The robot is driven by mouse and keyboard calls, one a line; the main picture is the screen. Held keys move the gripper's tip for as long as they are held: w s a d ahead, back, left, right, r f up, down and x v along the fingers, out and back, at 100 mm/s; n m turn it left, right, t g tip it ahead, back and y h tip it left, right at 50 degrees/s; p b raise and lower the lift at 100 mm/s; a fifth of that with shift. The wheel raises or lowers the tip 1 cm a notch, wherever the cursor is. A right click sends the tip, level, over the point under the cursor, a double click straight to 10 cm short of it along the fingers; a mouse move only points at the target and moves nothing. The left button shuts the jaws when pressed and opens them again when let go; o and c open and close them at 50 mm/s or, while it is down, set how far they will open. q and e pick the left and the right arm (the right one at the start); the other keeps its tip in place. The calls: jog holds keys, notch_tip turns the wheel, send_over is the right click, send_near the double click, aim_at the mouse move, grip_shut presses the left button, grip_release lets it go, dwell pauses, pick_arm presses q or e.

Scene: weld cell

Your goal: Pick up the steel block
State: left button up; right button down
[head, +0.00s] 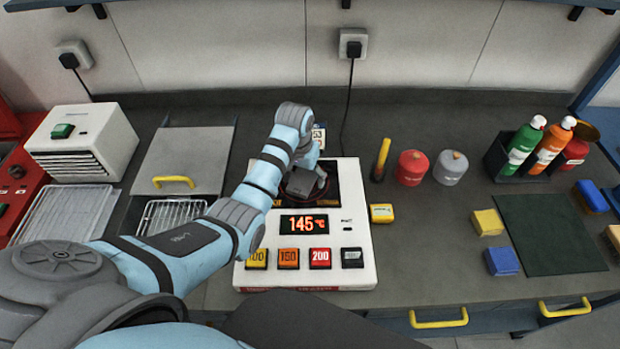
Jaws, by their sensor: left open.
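My left arm reaches in from the left, over the white heating unit (362,262). Its display (304,224) reads 145 °C. My left gripper (306,188) is open and points down over the unit's dark top plate (327,197). I cannot make out a steel block; the gripper and wrist cover much of the plate, so anything under them is hidden. I cannot tell whether the gripper touches anything. My right gripper is not in view.
A small yellow block (381,213) sits right of the heater. Behind it stand a yellow-and-black tool (381,158), a red canister (412,167) and a grey canister (450,167). Yellow (487,222) and blue (502,261) blocks lie beside a dark green mat (552,235). A wire rack (168,214) is left.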

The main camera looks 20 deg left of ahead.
pick_arm(q)
jog(key=shift+w, duration=0.1)
jog(key=c, duration=0.8)
grip_shut()
